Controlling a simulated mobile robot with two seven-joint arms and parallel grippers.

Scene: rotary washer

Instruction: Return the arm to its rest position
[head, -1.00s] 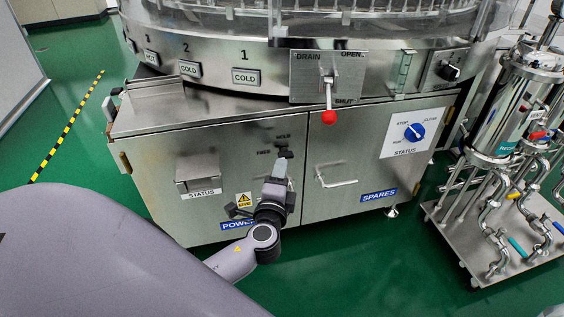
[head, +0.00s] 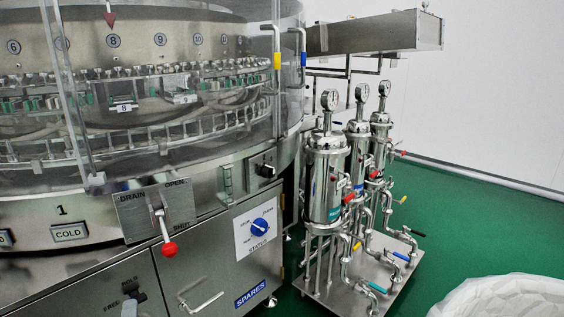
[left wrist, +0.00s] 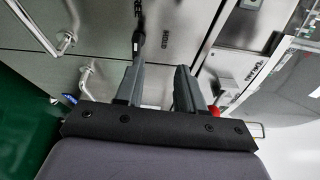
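My left gripper (left wrist: 158,80) shows in the left wrist view. Its two grey fingers are apart with nothing between them, so it is open. A dark switch handle (left wrist: 138,35) beside the HOLD lettering stands just beyond the left fingertip; whether they touch I cannot tell. In the head view neither gripper nor arm shows. The same FREE/HOLD switch (head: 131,298) sits low on the washer's steel cabinet door there. My right gripper is out of view.
The rotary washer (head: 62,207) fills the left, with a red-knobbed drain lever (head: 169,249) and a blue status dial (head: 260,227). Steel filter housings (head: 324,185) stand on a skid to its right. A white crinkled thing (head: 510,298) is at bottom right. Green floor is clear between.

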